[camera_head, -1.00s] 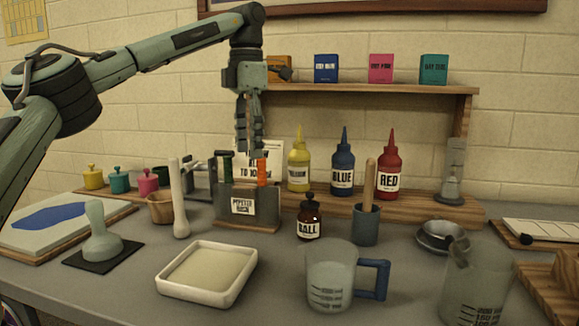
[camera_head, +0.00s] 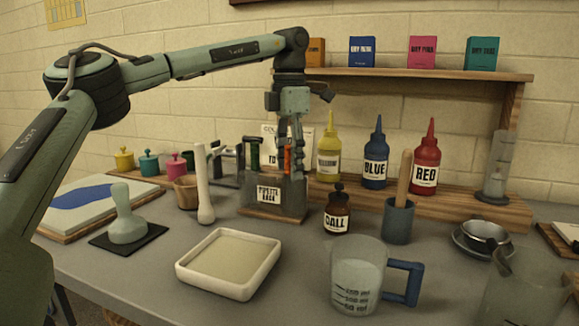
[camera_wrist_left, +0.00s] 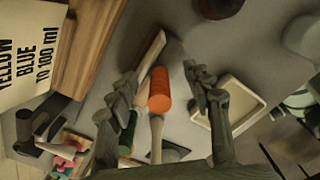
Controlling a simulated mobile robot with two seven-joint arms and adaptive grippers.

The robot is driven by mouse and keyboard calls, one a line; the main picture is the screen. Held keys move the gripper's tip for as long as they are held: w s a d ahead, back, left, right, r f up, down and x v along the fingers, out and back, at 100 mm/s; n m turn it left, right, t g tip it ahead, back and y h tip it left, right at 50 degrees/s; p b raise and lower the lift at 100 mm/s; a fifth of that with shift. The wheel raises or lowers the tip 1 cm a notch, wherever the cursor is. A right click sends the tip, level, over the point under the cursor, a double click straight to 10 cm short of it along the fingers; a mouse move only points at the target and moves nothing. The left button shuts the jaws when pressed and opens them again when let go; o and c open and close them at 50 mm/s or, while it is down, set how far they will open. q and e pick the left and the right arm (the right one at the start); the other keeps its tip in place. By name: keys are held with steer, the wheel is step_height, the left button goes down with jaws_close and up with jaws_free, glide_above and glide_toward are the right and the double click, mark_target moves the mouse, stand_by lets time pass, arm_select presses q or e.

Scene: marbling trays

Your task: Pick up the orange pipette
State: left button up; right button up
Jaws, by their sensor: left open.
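The orange pipette (camera_head: 287,158) stands upright in the grey pipette rack (camera_head: 293,200) on the table. Its orange top also shows in the left wrist view (camera_wrist_left: 159,92). My left gripper (camera_head: 291,146) points down at the orange pipette from above, and its fingers partly cover it in the head view. In the left wrist view its open fingers (camera_wrist_left: 160,78) lie on either side of the orange top, with a gap on both sides. A green pipette (camera_head: 254,152) stands in the same rack, to the left. My right gripper is not in view.
Yellow (camera_head: 328,160), blue (camera_head: 376,160) and red (camera_head: 426,165) bottles stand right of the rack under a wooden shelf (camera_head: 420,75). A pale pestle (camera_head: 203,180) stands to its left, a brown bottle (camera_head: 337,213) in front right. A white tray (camera_head: 183,277) lies in front.

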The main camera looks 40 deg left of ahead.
arm_select(q)
steer(key=c, duration=0.7)
steer(key=shift+c, duration=0.2)
step_height(320, 180, up, 9)
steer(key=shift+r+p, duration=0.1)
steer(key=shift+p, duration=0.3)
steer(key=shift+r, duration=0.45)
steer(key=c, duration=0.4)
steer(key=o, duration=0.3)
steer(key=shift+c, duration=0.5)
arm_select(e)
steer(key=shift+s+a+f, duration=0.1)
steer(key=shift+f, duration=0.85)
